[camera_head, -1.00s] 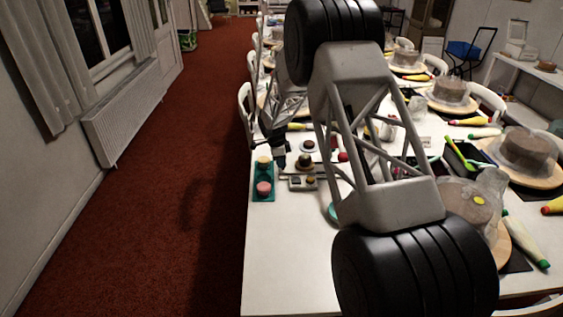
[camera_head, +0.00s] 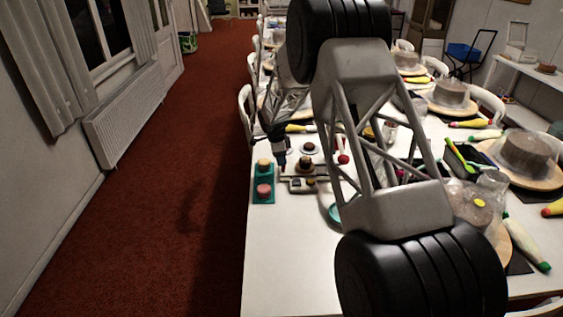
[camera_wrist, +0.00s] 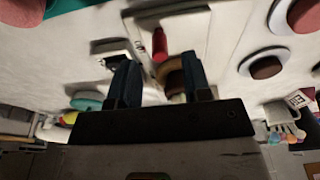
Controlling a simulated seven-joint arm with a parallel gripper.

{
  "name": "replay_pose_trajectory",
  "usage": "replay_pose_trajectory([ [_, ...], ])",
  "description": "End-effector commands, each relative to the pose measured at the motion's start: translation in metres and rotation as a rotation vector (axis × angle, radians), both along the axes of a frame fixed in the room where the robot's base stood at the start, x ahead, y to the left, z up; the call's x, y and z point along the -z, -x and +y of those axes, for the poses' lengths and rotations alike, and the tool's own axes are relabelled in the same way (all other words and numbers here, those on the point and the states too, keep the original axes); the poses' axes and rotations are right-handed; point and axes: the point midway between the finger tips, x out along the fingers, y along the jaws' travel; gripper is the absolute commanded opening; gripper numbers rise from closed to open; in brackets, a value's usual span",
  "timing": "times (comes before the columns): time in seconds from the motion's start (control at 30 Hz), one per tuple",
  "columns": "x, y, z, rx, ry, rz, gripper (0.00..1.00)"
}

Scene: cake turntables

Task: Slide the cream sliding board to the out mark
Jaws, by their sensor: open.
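A pale, cream-looking flat board (camera_wrist: 190,22) lies on the white table in the wrist view; I take it to be the sliding board. A red piece (camera_wrist: 160,45) stands on or beside it. In the head view a small pale board (camera_head: 296,187) lies right of the teal tray, partly crowded by small items. My gripper (camera_wrist: 158,80) is open, its dark blue fingers apart. A brown round piece (camera_wrist: 174,82) shows behind and between the fingers; contact cannot be told. My gripper (camera_head: 281,168) is small in the head view, just above the table. I cannot make out the out mark.
The teal tray (camera_head: 263,198) with small round cakes stands near the table's left edge. Cakes on turntables (camera_head: 524,152) and piping bags fill the right side. The near left table (camera_head: 285,260) is clear. My arm hides the middle.

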Motion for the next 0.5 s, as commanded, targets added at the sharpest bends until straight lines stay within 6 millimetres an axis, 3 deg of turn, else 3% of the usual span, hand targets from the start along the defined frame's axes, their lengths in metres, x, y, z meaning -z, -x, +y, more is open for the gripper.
replay_pose_trajectory([
  [0.5,-0.036,0.0,0.0,0.0,0.0,0.0,0.45],
])
